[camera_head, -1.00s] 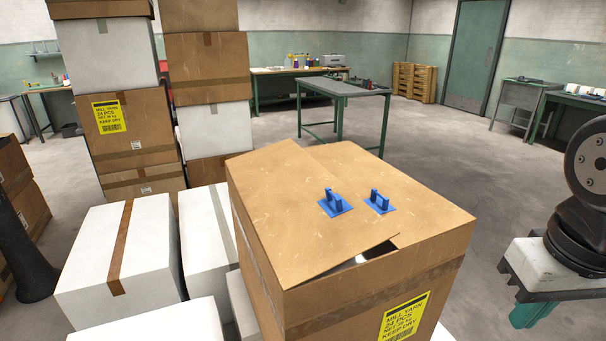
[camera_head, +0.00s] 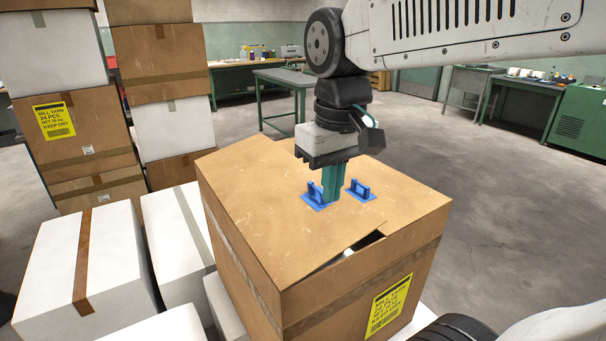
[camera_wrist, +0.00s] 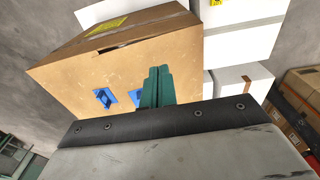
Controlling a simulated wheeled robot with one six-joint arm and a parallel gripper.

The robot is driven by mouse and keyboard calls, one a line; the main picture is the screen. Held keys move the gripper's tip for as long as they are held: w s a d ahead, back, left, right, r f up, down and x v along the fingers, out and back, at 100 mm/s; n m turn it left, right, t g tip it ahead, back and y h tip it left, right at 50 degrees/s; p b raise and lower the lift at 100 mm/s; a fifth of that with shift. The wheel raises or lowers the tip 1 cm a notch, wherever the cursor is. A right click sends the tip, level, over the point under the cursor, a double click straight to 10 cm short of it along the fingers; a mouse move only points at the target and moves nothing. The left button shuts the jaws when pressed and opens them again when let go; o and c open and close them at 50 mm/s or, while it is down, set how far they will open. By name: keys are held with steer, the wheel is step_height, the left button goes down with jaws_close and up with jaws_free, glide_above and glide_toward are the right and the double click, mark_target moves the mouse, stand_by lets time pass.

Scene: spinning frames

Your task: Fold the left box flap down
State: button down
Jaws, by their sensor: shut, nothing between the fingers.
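A brown cardboard box (camera_head: 370,277) stands in front of me with its top flaps nearly flat. The left flap (camera_head: 250,195) lies over part of the right flap (camera_head: 408,197), and a dark gap shows at its near corner. The left flap carries a blue handle (camera_head: 314,193) and the right flap another blue handle (camera_head: 360,190). My gripper (camera_head: 332,194), with green fingers, points down at the left flap's handle, fingers together and empty. In the wrist view the fingers (camera_wrist: 157,84) cover part of one blue handle; whether they touch the flap I cannot tell.
White boxes (camera_head: 88,250) lie to the left, close to the brown box. Stacked cartons (camera_head: 75,122) stand behind on the left. A green-legged table (camera_head: 285,80) stands further back. The floor on the right (camera_head: 500,190) is clear.

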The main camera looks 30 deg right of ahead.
steer(key=w+d+r, duration=0.3)
steer(key=w+r, duration=0.1)
steer(key=w, duration=0.4)
steer(key=g, duration=0.1)
glide_toward(316, 189)
step_height(316, 189, down, 6)
steer(key=shift+d+f, duration=0.1)
steer(key=shift+d, duration=0.05)
steer(key=shift+f, duration=0.1)
